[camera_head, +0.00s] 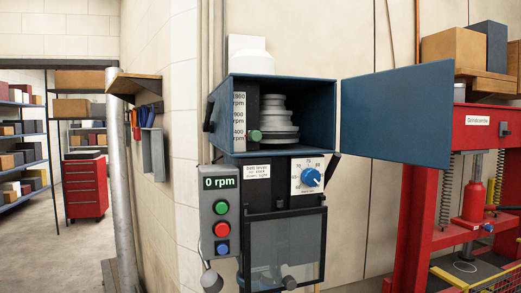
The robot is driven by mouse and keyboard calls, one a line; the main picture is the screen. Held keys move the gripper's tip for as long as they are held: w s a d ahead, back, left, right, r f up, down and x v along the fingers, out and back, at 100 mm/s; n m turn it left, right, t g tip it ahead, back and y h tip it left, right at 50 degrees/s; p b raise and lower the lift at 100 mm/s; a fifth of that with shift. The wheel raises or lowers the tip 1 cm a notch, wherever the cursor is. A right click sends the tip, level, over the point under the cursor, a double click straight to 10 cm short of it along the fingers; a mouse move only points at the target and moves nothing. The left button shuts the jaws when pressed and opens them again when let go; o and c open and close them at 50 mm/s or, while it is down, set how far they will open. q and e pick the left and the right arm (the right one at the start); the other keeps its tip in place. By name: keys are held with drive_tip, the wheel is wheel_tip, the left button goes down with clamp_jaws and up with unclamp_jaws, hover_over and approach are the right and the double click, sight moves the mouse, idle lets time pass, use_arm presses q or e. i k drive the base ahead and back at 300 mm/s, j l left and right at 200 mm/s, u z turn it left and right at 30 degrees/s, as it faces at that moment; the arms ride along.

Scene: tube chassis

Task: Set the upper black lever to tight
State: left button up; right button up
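A blue machine head (240,140) stands in the middle with its front open. A short black lever (209,113) sticks up, tilted, at the left side of this head. A second black lever (333,166) sits lower, at the right beside the dial, also tilted with its top to the right. A white label (257,171) with small text about a belt lever is under the head; I cannot read all of it. Neither of my grippers is in view.
The blue door (396,114) stands wide open to the right. Stepped grey pulleys (279,120) sit inside. A control box (221,215) reading 0 rpm hangs at the left. A blue dial (311,177) and a clear guard (285,248) are below. A red press (440,180) stands right.

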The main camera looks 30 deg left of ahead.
sight(211, 102)
drive_tip(key=u, duration=1.35)
drive_tip(key=i+j, duration=0.1)
drive_tip(key=j, duration=0.2)
drive_tip(key=i+j, duration=0.15)
drive_tip(key=i+j+u, duration=0.1)
drive_tip(key=j, duration=0.3)
